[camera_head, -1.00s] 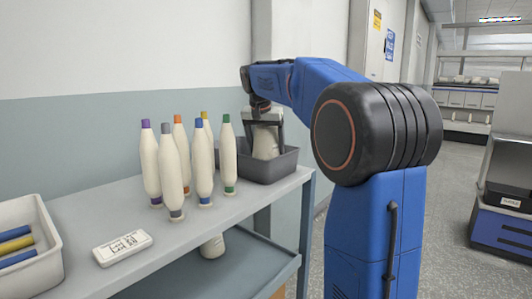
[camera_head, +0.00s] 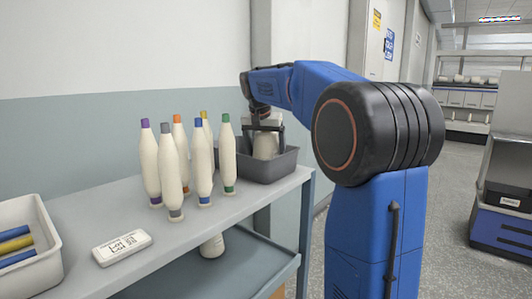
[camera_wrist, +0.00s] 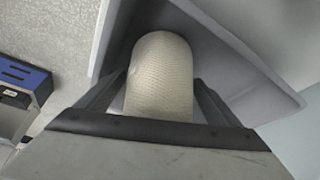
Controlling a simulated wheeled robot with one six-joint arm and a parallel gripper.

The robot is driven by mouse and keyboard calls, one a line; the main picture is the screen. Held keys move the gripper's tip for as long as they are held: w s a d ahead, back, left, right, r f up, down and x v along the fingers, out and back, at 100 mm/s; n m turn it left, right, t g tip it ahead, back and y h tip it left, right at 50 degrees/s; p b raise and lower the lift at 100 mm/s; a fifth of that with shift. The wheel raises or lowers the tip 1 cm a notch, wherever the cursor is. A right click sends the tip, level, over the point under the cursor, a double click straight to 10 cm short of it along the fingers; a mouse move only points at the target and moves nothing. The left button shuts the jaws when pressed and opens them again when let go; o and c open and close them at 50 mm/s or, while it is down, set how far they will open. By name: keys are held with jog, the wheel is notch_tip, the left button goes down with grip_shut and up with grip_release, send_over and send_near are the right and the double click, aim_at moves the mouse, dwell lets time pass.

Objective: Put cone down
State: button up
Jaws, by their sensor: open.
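The cone (camera_head: 265,146) is a cream yarn cone standing in the grey tray (camera_head: 283,167) at the right end of the shelf top. My gripper (camera_head: 264,131) is over the tray, with its fingers reaching down on both sides of the cone. In the wrist view the cone (camera_wrist: 160,75) lies between the two fingers of my gripper (camera_wrist: 160,100), which are open. The lower part of the cone is hidden by the tray wall in the head view.
Several cream bobbins with coloured tips (camera_head: 172,170) stand just left of the tray. A white label box (camera_head: 121,247) lies near the front edge. A white bin (camera_head: 45,231) with coloured tubes is at the left. Another cone (camera_head: 212,246) is on the lower shelf.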

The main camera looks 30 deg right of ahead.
aim_at(263, 133)
jog(key=v, duration=1.1)
jog(key=shift+a+r, duration=0.15)
jog(key=shift+s+r, duration=0.1)
jog(key=shift+r, duration=0.05)
